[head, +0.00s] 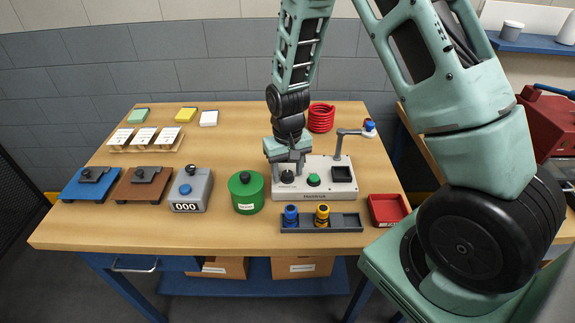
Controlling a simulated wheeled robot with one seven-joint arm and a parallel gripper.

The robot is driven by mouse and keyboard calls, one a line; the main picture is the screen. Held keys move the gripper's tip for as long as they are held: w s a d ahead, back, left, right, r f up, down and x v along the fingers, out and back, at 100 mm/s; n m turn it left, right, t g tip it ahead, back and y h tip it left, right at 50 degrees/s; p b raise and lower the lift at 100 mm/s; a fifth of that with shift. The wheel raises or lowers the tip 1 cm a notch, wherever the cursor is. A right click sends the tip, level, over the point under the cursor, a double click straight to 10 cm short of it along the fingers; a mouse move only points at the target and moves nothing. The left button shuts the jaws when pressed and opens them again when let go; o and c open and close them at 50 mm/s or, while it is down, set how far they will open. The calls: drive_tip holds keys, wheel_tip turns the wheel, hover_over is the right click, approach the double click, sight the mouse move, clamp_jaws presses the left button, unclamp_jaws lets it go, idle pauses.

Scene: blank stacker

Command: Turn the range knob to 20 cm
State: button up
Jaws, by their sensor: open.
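A white device (325,188) stands at the right of the middle of the wooden table. A black knob (287,177) sits on its left part. My gripper (287,166) points down at this knob, open, with its fingers at or just above it; I cannot tell whether they touch it. The knob's scale and pointer are too small to read, so its setting cannot be told. A green button (313,180) and a dark square recess (342,173) are to the right on the same device.
A green canister (246,192) and a grey counter box (190,190) stand left of the device. A dark tray (346,223) with a blue and a yellow piece lies in front. A red tray (402,205) is at right. A jointed post (340,146) rises behind the device.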

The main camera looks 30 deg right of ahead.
sight(288, 173)
wheel_tip(288, 173, up, 17)
drive_tip(key=b, duration=0.2)
drive_tip(key=shift+r, duration=0.2)
idle(0.5)
